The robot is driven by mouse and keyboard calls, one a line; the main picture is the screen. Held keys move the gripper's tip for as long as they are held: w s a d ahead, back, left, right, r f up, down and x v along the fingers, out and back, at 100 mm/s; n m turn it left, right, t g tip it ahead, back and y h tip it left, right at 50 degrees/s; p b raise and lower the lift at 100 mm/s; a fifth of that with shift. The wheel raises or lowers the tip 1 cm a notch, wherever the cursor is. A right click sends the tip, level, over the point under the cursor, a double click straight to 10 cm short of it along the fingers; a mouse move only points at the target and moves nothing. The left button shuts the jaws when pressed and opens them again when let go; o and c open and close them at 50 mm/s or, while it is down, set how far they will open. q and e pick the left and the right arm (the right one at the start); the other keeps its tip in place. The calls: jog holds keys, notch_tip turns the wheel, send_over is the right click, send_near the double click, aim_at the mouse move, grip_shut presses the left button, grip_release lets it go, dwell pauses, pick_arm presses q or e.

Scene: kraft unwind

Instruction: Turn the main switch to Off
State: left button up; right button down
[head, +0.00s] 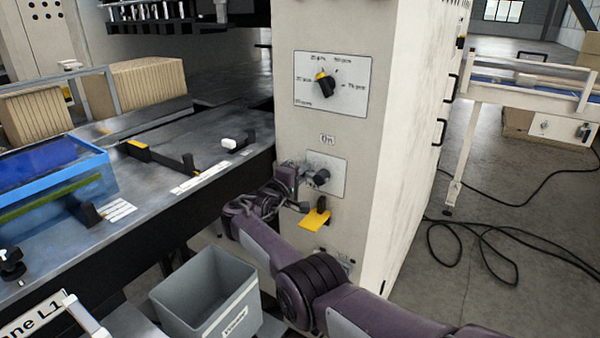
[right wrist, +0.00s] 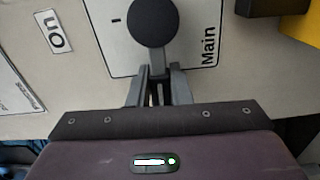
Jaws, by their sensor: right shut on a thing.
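The main switch is a round dark knob (head: 321,178) on a pale plate on the front of the white cabinet, under an "On" label (head: 327,139). In the right wrist view the knob (right wrist: 152,22) is large, with the word "Main" (right wrist: 209,47) printed on its plate and the "On" label (right wrist: 54,31) to the left. My right gripper (head: 302,190) is at the knob; in the right wrist view its fingers (right wrist: 158,78) are close together and shut on the part just below the round face. The fingertips' exact contact is partly hidden by the knob. My left gripper is not in view.
A yellow tag or lever (head: 315,219) sits just below the switch plate. A selector dial (head: 325,86) is above it. A grey bin (head: 207,292) stands below my right arm. The machine bed (head: 150,180) extends to the left. Cables (head: 490,240) lie on the floor at right.

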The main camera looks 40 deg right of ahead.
jog(key=shift+f+n, duration=0.25)
jog(key=shift+n, duration=0.15)
jog(key=c, duration=1.3)
grip_release()
jog(key=shift+a, duration=0.1)
jog(key=p+v, duration=0.2)
jog(key=v, duration=0.6)
jog(key=shift+p, duration=0.3)
